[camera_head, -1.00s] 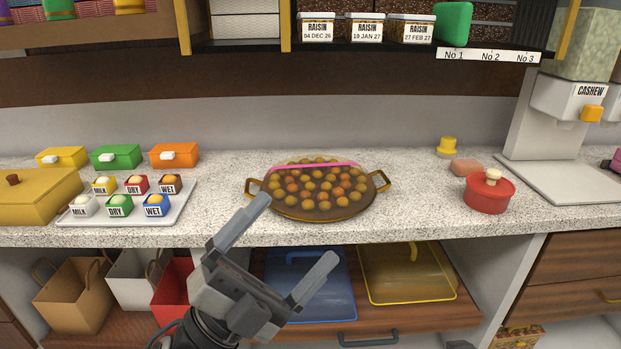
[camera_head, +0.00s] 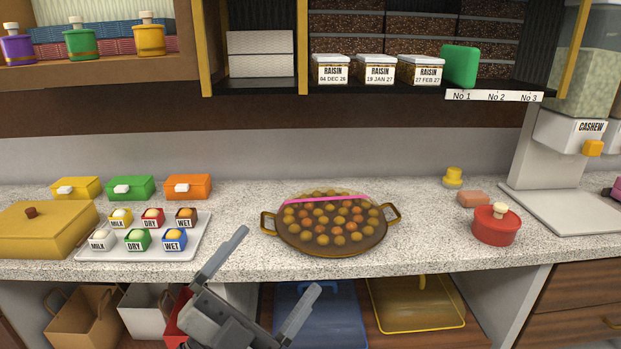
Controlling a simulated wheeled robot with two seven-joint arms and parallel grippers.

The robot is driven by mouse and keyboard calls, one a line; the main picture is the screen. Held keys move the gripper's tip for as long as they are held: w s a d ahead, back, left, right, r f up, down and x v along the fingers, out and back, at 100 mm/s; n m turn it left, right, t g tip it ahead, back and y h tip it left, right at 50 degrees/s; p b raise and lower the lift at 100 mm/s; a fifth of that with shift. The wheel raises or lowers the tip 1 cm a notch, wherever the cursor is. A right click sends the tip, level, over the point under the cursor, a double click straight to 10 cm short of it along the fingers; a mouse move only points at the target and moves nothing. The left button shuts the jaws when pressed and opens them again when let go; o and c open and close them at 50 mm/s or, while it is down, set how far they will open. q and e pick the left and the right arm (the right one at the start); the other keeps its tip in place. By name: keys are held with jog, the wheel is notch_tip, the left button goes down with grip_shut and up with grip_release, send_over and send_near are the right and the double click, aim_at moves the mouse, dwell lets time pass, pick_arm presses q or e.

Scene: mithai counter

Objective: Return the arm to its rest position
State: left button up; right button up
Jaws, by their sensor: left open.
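My left gripper (camera_head: 273,271) is at the bottom centre-left of the head view, in front of the counter's front edge. Its two fingers point up and to the right, wide apart, with nothing between them. The round brown pan (camera_head: 335,247) of sweet balls sits on the counter beyond the gripper, apart from it. A pink strip (camera_head: 327,199) lies across the back of the pan. My right gripper is not in this view.
A sample tray (camera_head: 190,246) and a yellow box (camera_head: 50,232) stand on the counter at left. A red lidded pot (camera_head: 495,226) and the cashew dispenser (camera_head: 570,132) stand at right. Below are a blue tray (camera_head: 314,315), a yellow tray (camera_head: 420,325) and bags (camera_head: 83,315).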

pick_arm(q)
jog(key=a+f+n+y, duration=0.4)
jog(key=f+n+y, duration=0.35)
jog(key=f, duration=0.25)
jog(key=s+a+f+n+g+y, duration=0.2)
jog(key=s+f, duration=0.2)
jog(key=f, duration=0.3)
jog(key=s+a+f+n+g+y, duration=0.2)
jog(key=s+f+n+g, duration=0.1)
jog(key=f, duration=0.5)
jog(key=s+a+f+n+g+y, duration=0.2)
jog(key=s+f, duration=0.3)
jog(key=f, duration=0.3)
jog(key=shift+f+n+g, duration=0.2)
jog(key=shift+n+g, duration=0.2)
jog(key=shift+n, duration=0.25)
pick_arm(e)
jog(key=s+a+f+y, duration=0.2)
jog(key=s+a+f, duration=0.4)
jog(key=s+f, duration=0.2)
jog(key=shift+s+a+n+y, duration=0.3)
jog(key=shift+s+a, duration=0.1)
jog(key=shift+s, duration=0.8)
